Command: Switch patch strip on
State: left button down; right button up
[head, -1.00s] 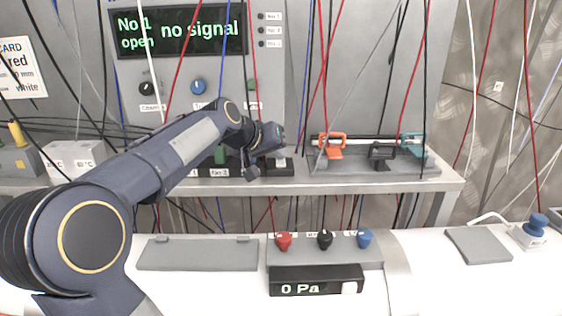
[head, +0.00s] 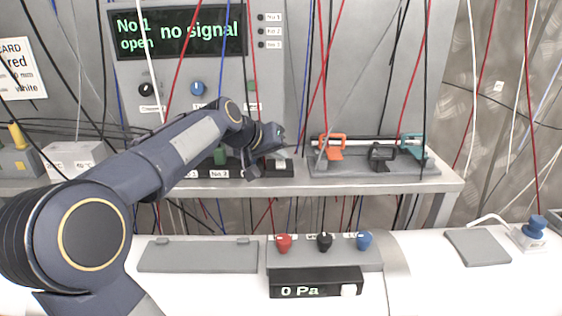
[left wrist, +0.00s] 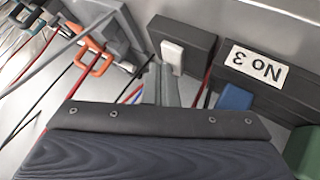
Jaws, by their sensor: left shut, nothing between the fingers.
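The patch strip (head: 272,170) is a black bar on the grey shelf, with number labels and coloured plugs, partly hidden behind my left wrist in the head view. In the left wrist view it shows upside down as a black strip (left wrist: 268,90) with a "No 3" label, a blue plug (left wrist: 235,97) and a green plug (left wrist: 305,150). A white rocker-like piece (left wrist: 172,54) sits on its black end section. My left gripper (head: 252,173) is shut and empty over the strip. Its grey fingertips (left wrist: 163,82) appear close by the white piece; contact cannot be told. My right gripper is not in view.
A grey tray (head: 420,170) with orange, black and teal clamps stands right of the strip. A panel display (head: 178,32) reads "No 1 open, no signal". Many thin cables hang before the shelf. Red, black and blue knobs (head: 324,241) stand below.

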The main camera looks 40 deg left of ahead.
aim_at(278, 166)
pick_arm(q)
jog(key=r+p, duration=0.2)
jog(key=r, duration=0.1)
jog(key=r+p, duration=0.1)
jog(key=r, duration=0.1)
jog(key=shift+s+d, duration=0.25)
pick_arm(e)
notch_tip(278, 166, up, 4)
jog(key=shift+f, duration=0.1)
pick_arm(q)
jog(key=shift+s, duration=0.1)
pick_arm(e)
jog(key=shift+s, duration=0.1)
